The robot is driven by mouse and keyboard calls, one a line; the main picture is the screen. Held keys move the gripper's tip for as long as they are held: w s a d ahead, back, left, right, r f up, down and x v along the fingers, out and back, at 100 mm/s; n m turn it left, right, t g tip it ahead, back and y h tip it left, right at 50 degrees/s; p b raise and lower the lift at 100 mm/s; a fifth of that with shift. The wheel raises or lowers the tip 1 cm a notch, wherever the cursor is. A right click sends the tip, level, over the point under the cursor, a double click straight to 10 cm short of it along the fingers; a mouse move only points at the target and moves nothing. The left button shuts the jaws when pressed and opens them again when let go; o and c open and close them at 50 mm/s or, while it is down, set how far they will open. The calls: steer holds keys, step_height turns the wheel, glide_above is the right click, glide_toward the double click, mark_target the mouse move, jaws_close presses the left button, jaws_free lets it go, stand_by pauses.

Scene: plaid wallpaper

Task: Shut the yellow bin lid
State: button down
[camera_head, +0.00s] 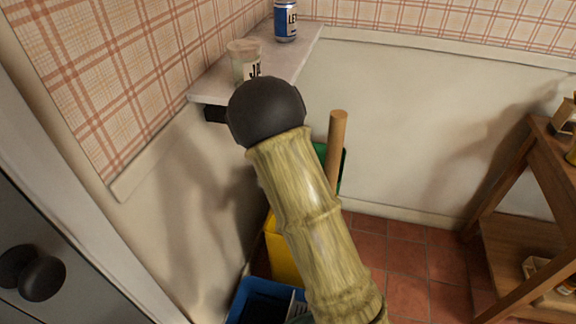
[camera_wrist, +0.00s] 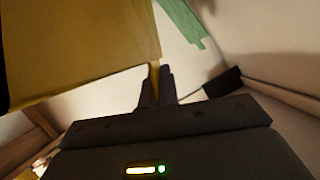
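The yellow bin (camera_head: 284,252) stands low behind my arm in the head view, and my arm covers much of it. I cannot make out its lid there. In the wrist view a broad yellow panel (camera_wrist: 85,45) fills the upper left; I cannot tell whether it is the lid or the bin's side. My gripper (camera_wrist: 160,72) has its dark fingers close together at the panel's lower right corner. A narrow yellow strip shows between or behind them. Whether they touch or hold it is unclear. My gripper is hidden in the head view.
A blue bin (camera_head: 252,292) stands in front, a green one (camera_head: 342,170) behind, also green in the wrist view (camera_wrist: 182,22). A shelf (camera_head: 300,50) with a jar (camera_head: 243,62) and can (camera_head: 286,20) is above. A wooden rack (camera_head: 530,180) stands right; floor between is clear.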

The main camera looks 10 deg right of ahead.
steer(key=shift+s+d+f+b, duration=0.15)
steer(key=shift+s+d+b, duration=0.1)
steer(key=shift+d, duration=0.15)
steer(key=shift+s+d+f+b, duration=0.1)
steer(key=shift+d+f+b, duration=0.05)
steer(key=shift+d+b, duration=0.15)
steer(key=c, duration=1.6)
jaws_free()
steer(key=shift+a, duration=0.1)
steer(key=shift+c, duration=0.2)
